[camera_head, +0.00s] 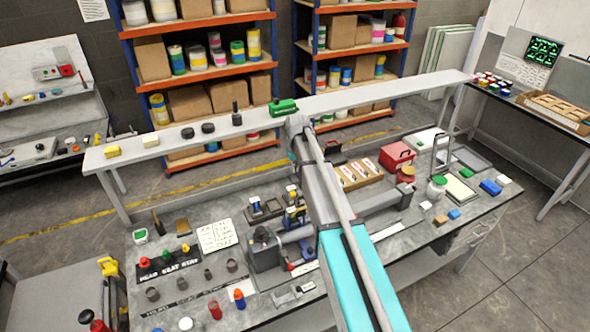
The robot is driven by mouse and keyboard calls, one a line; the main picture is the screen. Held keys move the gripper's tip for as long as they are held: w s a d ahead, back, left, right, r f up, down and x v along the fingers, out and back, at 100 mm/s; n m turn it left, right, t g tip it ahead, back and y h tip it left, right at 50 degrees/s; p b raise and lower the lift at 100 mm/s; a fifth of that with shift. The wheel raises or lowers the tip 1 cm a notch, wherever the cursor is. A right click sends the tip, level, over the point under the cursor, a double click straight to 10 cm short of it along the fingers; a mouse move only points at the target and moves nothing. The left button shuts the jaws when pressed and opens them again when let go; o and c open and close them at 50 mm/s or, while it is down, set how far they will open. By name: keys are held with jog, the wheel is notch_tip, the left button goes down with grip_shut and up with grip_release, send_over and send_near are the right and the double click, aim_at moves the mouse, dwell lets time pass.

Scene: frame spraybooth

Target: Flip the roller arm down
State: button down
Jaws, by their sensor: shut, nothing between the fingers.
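A thin grey upright arm (434,154) stands at the right back of the workbench, beside a flat white panel (425,140). It may be the roller arm; its small parts are too fine to tell. My own arm reaches up the middle of the picture, across the workbench (345,310). My gripper does not show; the far end of my arm is near the raised shelf, and what lies behind it is hidden.
A long raised shelf (350,97) with a green item (283,106) crosses behind the bench. A dark machine with a grey cylinder (297,235) is left of my arm. A red box (397,156), jars, cups and bottles crowd the bench. Open floor lies at right.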

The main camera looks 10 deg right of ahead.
jog(key=s+f+b, duration=0.3)
jog(key=f+b, duration=0.5)
jog(key=f, duration=0.1)
jog(key=shift+d, duration=0.35)
dwell(0.3)
jog(key=shift+s+d+f+b, duration=0.15)
jog(key=shift+s+d+b, duration=0.1)
jog(key=shift+s+b, duration=0.1)
dwell(0.3)
